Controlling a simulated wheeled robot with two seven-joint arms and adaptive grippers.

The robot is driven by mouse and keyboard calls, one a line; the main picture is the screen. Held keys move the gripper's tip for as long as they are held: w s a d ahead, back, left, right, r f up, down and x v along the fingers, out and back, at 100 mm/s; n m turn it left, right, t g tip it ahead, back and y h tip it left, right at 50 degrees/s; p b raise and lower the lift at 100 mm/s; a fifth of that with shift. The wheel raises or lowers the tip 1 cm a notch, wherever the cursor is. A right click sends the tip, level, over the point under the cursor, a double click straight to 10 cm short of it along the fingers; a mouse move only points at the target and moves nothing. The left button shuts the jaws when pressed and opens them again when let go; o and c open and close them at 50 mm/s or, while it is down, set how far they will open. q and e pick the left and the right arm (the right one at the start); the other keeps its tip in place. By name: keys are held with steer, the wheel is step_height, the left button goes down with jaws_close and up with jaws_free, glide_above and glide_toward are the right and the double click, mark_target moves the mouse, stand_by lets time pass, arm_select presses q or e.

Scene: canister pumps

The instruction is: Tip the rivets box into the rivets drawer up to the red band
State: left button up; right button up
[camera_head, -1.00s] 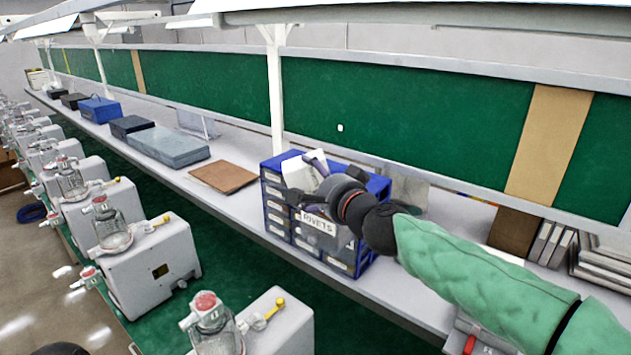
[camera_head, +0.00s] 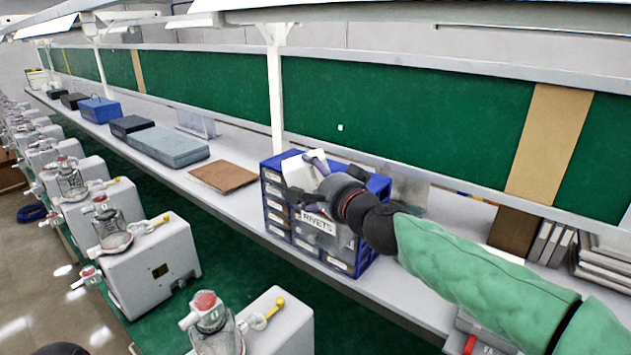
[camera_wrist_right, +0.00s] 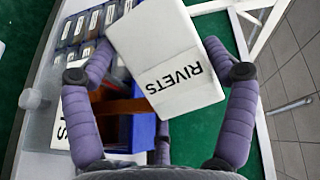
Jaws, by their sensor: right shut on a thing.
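The white rivets box (camera_wrist_right: 165,55), lettered RIVETS, is held between the purple fingers of my right gripper (camera_wrist_right: 159,74) in the wrist view. In the head view the box (camera_head: 299,172) is tilted above the front of a blue drawer cabinet (camera_head: 274,165), with my right gripper (camera_head: 322,178) at its side. A white RIVETS label (camera_head: 318,223) shows below the gripper. In the wrist view a blue open-topped drawer (camera_wrist_right: 143,130) with a brown inside lies below the box, partly hidden by it.
The cabinet stands on a long grey bench (camera_head: 250,215). A brown board (camera_head: 223,176) and a grey case (camera_head: 168,146) lie to its left. Folders (camera_head: 550,243) stand at the right. White canister pumps (camera_head: 150,265) line the front.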

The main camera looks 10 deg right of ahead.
steer(key=shift+r+m+b, duration=0.3)
steer(key=shift+m+b, duration=0.3)
steer(key=shift+b, duration=0.5)
steer(key=shift+d, duration=0.15)
stand_by(1.9)
